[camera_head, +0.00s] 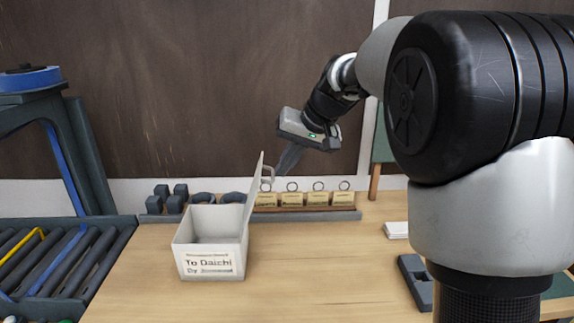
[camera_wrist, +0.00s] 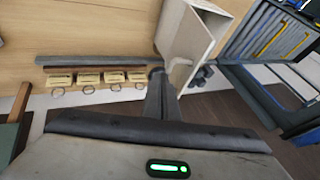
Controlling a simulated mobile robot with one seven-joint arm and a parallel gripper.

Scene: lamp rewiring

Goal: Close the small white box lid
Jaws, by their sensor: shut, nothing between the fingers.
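The small white box (camera_head: 212,250) stands on the wooden table, with "To Daichi" printed on its front. Its lid (camera_head: 254,190) is open, standing up from the right side and tilted slightly outward. The inside looks empty as far as I can see. My gripper (camera_head: 276,172) is shut and empty, just right of the lid near its upper part. In the wrist view, my gripper (camera_wrist: 157,72) has its fingertips close beside the lid (camera_wrist: 184,32) and its small handle; I cannot tell whether they touch.
A rack of tagged rings (camera_head: 305,200) stands behind the box, with dark blocks (camera_head: 168,198) to its left. A roller conveyor (camera_head: 60,258) is at the left. A dark tray-like object (camera_head: 415,282) lies at the right. The table front right of the box is clear.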

